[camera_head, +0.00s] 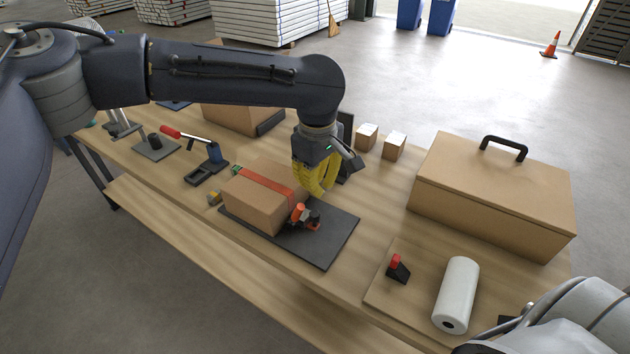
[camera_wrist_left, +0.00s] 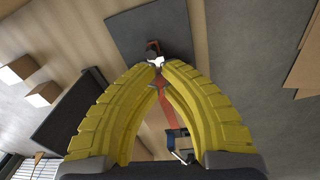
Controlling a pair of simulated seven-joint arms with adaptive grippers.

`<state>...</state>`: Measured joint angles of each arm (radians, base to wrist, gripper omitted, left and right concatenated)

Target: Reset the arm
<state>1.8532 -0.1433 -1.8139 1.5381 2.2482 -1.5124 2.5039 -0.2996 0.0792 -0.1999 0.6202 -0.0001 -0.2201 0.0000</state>
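My left gripper (camera_head: 318,190), with yellow ribbed fingers, points down just behind an orange and black tape dispenser (camera_head: 303,217). The dispenser is at the right end of a cardboard box (camera_head: 258,207) with a red tape strip along its top. In the left wrist view the fingertips (camera_wrist_left: 161,66) come together, with the dispenser (camera_wrist_left: 153,49) just beyond them. I see nothing clearly held; whether the tips touch the dispenser is not clear. The box rests on a dark mat (camera_head: 335,235). My right gripper is out of view; part of my right arm shows at the lower right.
A large cardboard case (camera_head: 492,195) with a black handle stands at the right. A white roll (camera_head: 456,294) and a red-topped black item (camera_head: 398,268) lie in front. Two small boxes (camera_head: 380,144) stand behind the gripper. A red-handled tool (camera_head: 196,142) lies left; another box (camera_head: 240,118) is behind.

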